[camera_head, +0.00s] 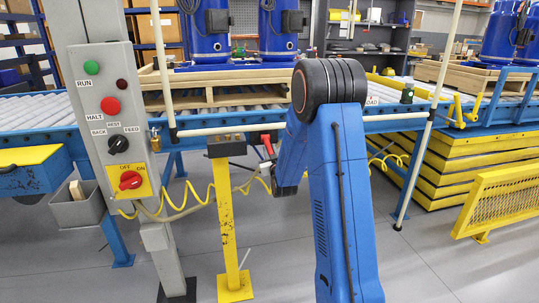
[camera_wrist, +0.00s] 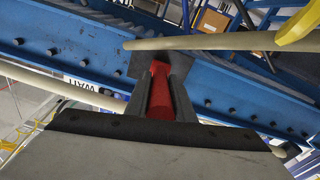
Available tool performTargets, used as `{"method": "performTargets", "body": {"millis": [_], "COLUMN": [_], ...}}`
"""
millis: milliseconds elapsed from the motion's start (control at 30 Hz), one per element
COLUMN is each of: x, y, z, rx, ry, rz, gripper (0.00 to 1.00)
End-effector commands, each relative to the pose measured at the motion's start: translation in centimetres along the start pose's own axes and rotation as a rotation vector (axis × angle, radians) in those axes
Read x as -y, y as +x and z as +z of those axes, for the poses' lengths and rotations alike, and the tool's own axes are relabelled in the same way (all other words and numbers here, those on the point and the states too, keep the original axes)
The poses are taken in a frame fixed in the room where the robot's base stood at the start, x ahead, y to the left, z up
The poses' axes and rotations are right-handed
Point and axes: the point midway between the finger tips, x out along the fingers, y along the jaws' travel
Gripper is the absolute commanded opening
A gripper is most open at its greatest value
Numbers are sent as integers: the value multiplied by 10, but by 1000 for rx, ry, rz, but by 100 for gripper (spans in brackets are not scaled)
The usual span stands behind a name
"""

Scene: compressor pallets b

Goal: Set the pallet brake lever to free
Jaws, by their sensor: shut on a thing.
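The red lever (camera_head: 267,143) shows at the front rail of the blue roller conveyor, left of my arm's elbow in the head view. In the wrist view its red handle (camera_wrist: 160,88) lies between my two grey fingers. My gripper (camera_wrist: 161,76) is shut on this handle. My arm hides most of the gripper in the head view. The lever's pivot and any position marks cannot be made out. A wooden pallet (camera_head: 216,97) with blue compressors (camera_head: 208,30) stands on the conveyor rollers behind the lever.
A control post (camera_head: 108,105) with buttons and a red rotary switch (camera_head: 131,180) stands at left. A yellow post (camera_head: 226,225) stands near the lever. A pale rail (camera_wrist: 230,40) crosses close beyond my fingers. Yellow fencing (camera_head: 497,201) stands at right. Open floor lies in front.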

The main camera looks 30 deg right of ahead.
Motion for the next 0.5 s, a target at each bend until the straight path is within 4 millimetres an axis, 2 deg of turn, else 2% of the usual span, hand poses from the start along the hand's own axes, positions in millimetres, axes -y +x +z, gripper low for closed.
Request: {"method": "performTargets", "body": {"millis": [33, 500], "x": [-1, -7], "y": [0, 4], "z": [-7, -36], "rx": [25, 321], "ry": [0, -4], "rz": [-5, -64], "gripper": [0, 0]}}
